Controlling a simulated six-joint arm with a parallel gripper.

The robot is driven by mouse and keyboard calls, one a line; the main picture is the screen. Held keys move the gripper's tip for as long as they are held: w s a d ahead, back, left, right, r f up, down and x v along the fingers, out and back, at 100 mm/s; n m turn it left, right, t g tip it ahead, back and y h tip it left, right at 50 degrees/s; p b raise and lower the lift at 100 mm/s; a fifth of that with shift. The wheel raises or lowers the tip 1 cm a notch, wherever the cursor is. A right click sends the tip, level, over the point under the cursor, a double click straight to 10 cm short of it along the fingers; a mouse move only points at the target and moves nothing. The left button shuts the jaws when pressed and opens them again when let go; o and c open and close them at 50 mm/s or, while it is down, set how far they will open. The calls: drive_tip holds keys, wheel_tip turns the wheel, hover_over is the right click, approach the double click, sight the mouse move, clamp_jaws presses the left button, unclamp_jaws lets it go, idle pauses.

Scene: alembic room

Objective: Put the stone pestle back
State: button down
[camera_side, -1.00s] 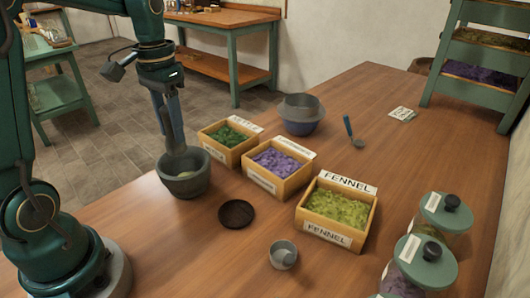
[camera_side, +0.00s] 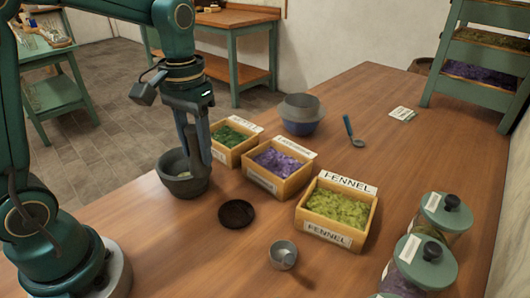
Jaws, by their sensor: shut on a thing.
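My gripper (camera_side: 197,152) points down at the right side of the grey stone mortar (camera_side: 172,184). It is shut on the stone pestle (camera_side: 194,148), a grey piece mostly hidden by the fingers. The pestle's lower end is at the mortar's right rim in the picture; I cannot tell whether it is inside the bowl or touching the rim. The mortar stands upright on the wooden table, with something pale inside. A dark round shallow dish (camera_side: 237,214) lies empty on the table, to the right of and in front of the mortar.
Labelled herb boxes stand close to the right: green (camera_side: 228,150), purple (camera_side: 274,179) and fennel (camera_side: 330,222). A small grey cup (camera_side: 283,255) is in front, glass jars (camera_side: 420,262) at lower right. A bowl (camera_side: 300,124) and spoon (camera_side: 353,132) stand behind.

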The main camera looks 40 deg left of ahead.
drive_tip(key=shift+w+d+f, duration=0.35)
drive_tip(key=shift+d+f, duration=0.75)
drive_tip(key=shift+f, duration=0.25)
drive_tip(key=shift+w+d+f, duration=0.4)
drive_tip(key=shift+d+f, duration=0.65)
drive_tip(key=shift+f, duration=0.3)
drive_tip(key=shift+w+d+f, duration=0.35)
drive_tip(key=shift+d+f, duration=0.75)
drive_tip(key=shift+f, duration=0.25)
drive_tip(key=shift+f, duration=0.15)
drive_tip(key=shift+c, duration=2.2)
unclamp_jaws()
wheel_tip(320, 180, up, 11)
drive_tip(key=s+a+m+t, duration=0.2)
drive_tip(key=s+t, duration=0.3)
drive_tip(key=s, duration=0.7)
drive_tip(key=shift+a+r+m+t, duration=0.15)
drive_tip(key=shift+r+m+t, duration=0.15)
